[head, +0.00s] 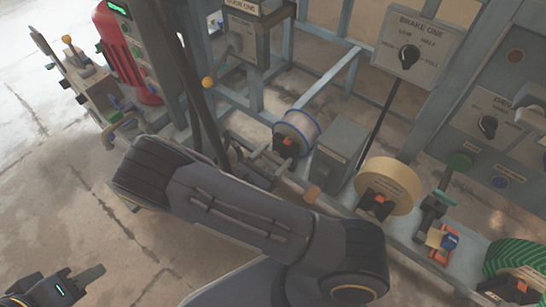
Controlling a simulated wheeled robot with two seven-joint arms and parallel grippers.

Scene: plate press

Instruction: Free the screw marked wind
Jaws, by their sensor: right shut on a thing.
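I cannot pick out a screw marked wind; no label with that word is readable. My left gripper (82,281) is at the lower left corner over the floor, apart from the machine. It is dark with a green light, and its finger spacing is not clear. A large dark arm of mine crosses the middle and hides part of the machine's front. The gripper of my right arm does not show. The frame carries a clear spool with blue rims (297,132), a cream roll (389,186) and a green striped roll (518,262).
A panel labelled BRAKE ONE (415,40) has a black knob. A control panel (490,120) stands at the right. A grey box (338,150) sits between the spool and the cream roll. A red cylinder (128,50) stands at upper left. The floor (60,190) at left is clear.

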